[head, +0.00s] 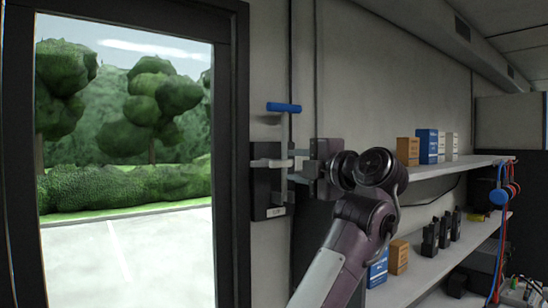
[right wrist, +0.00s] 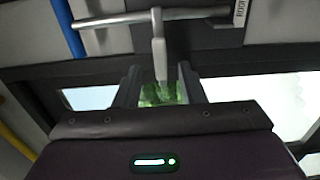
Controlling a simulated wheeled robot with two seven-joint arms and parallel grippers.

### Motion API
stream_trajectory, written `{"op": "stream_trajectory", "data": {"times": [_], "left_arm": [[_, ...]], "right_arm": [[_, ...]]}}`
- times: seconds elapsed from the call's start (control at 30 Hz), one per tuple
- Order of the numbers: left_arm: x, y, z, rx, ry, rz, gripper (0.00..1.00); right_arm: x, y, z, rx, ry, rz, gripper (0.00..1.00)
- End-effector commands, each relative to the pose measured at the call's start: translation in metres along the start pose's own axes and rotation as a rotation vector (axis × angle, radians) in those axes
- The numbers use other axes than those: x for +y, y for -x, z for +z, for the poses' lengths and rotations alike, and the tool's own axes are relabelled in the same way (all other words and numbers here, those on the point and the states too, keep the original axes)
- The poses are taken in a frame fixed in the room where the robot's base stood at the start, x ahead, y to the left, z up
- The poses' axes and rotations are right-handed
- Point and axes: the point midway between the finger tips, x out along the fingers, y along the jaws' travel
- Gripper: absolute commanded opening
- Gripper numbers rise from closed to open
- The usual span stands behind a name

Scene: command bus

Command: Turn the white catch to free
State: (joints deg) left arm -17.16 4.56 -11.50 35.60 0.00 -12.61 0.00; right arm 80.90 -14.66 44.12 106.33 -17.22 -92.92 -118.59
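The white catch (head: 268,163) is a pale lever lying level across a dark wall plate beside the window frame. In the right wrist view the catch (right wrist: 159,48) hangs from a pale bar, its end between my fingers. My right gripper (head: 298,166) comes at it from the right. The right wrist view shows the gripper (right wrist: 160,90) open, with a gap on both sides of the catch; I see no contact. A blue handle (head: 284,107) tops an upright pale rod by the catch; it also shows in the right wrist view (right wrist: 70,28). My left gripper is out of view.
A window (head: 125,240) with a dark frame (head: 233,150) is close on the left.

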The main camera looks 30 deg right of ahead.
Motion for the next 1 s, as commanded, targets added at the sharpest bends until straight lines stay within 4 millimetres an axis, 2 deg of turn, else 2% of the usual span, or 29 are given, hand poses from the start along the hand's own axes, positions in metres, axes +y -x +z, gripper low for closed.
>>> {"op": "stream_trajectory", "data": {"times": [0.03,0.3,0.67,0.97,1.0], "left_arm": [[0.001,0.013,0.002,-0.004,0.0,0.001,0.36],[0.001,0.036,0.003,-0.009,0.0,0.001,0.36],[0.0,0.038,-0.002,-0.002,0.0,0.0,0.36],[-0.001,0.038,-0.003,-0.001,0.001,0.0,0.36],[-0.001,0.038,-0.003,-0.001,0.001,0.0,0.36]], "right_arm": [[0.005,-0.01,-0.001,0.003,-0.001,-0.006,0.36],[0.003,-0.047,-0.001,0.002,-0.002,-0.003,0.36],[0.0,-0.055,-0.001,0.001,0.0,-0.001,0.36],[0.0,-0.055,-0.001,0.001,-0.001,-0.001,0.0],[0.0,-0.055,-0.001,0.001,-0.001,-0.001,0.0]]}}
